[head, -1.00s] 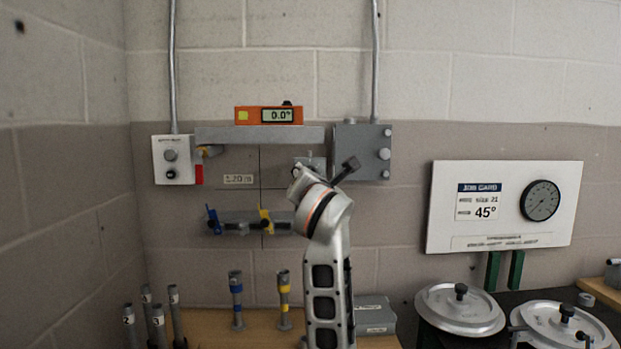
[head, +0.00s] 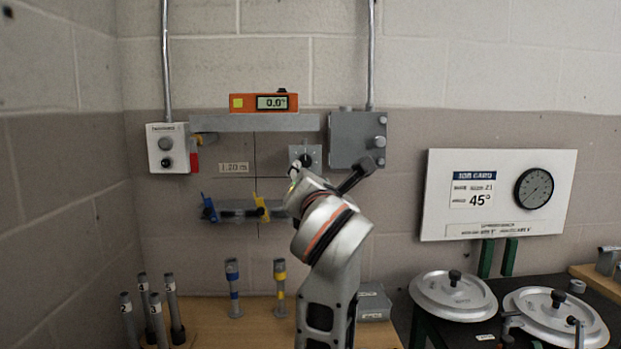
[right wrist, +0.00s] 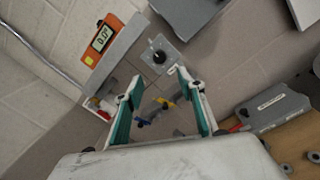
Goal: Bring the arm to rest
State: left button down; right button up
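My right arm (head: 335,265) rises from the bottom middle of the head view, bent toward the wall. Its gripper (right wrist: 160,85) is open and empty in the right wrist view, with teal-padded fingers spread apart. Beyond the fingers are a small plate with a black knob (right wrist: 159,56) and a wall fixture with yellow and blue handles (right wrist: 153,113). In the head view the arm's end is in front of the wall and below the knob plate (head: 306,159); the wrist hides its fingers in part. My left gripper is not in view.
An orange level reading 0.0° (head: 264,102) sits on a grey bar (head: 255,122). A grey box (head: 357,140) and a job card board (head: 497,195) are on the wall. Grey posts (head: 157,315) stand on the wooden bench; lidded pots (head: 453,296) stand at right.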

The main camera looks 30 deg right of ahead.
jog(key=s+d+f+n+g+h, duration=0.45)
jog(key=d+f+h, duration=0.25)
jog(key=h, duration=0.3)
jog(key=a+f+m+t+y+p, duration=0.1)
jog(key=a+f+m+t+y, duration=0.4)
jog(key=a+f+m+y, duration=1)
jog(key=a+f+m+t+y, duration=0.55)
jog(key=f+m, duration=0.55)
jog(key=m, duration=0.9)
jog(key=s+a+f+n+g, duration=0.1)
jog(key=s+f+n+g, duration=0.2)
jog(key=s+f, duration=0.3)
jog(key=s+a+f+n+g, duration=0.1)
jog(key=s+f+n+g, duration=0.3)
jog(key=f, duration=1.2)
jog(key=s+a+f+n+g+y, duration=0.1)
jog(key=s+f+n+g, duration=0.3)
jog(key=s+f, duration=0.5)
jog(key=shift+s+a+f+g, duration=0.25)
jog(key=shift+s+f+g, duration=0.15)
jog(key=shift+f, duration=0.5)
